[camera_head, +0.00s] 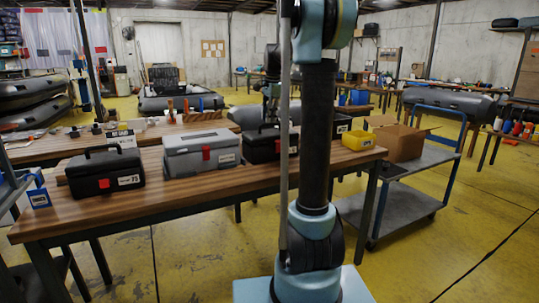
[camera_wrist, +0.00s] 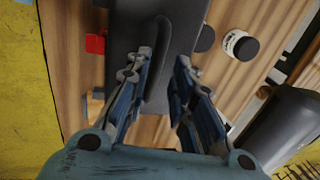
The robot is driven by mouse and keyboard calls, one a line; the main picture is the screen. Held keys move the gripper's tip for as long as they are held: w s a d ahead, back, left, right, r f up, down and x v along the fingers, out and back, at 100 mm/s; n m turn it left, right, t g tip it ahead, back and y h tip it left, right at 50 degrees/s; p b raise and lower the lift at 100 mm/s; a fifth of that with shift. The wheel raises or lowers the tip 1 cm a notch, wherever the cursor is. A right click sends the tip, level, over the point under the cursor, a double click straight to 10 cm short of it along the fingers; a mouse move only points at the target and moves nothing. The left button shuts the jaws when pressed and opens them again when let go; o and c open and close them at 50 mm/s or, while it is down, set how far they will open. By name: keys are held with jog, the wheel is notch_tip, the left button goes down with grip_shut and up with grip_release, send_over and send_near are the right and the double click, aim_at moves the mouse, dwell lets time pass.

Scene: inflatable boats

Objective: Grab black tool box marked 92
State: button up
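A black tool box (camera_head: 258,146) with a red latch stands on the wooden table, partly hidden behind my arm. Its label is too small to read, so I cannot confirm a 92. In the wrist view a dark box (camera_wrist: 124,22) with a raised handle (camera_wrist: 158,90) and a red latch (camera_wrist: 95,43) lies below my gripper (camera_wrist: 162,58). My gripper is open, with its fingers on either side of the handle. I cannot tell whether they touch it. Another black tool box (camera_head: 103,174), whose label appears to read 75, stands at the table's left.
A grey tool box (camera_head: 200,155) stands between the two black ones. A yellow bin (camera_head: 358,140) sits at the table's right end (camera_head: 347,163). A cart (camera_head: 425,175) carries an open cardboard box (camera_head: 398,143). A white-labelled jar (camera_wrist: 240,45) is near the dark box.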

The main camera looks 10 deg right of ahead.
aim_at(269, 125)
jog(key=shift+w+f, duration=0.2)
jog(key=shift+f, duration=1.05)
jog(key=shift+w+f, duration=0.15)
jog(key=shift+f, duration=1.1)
grip_shut()
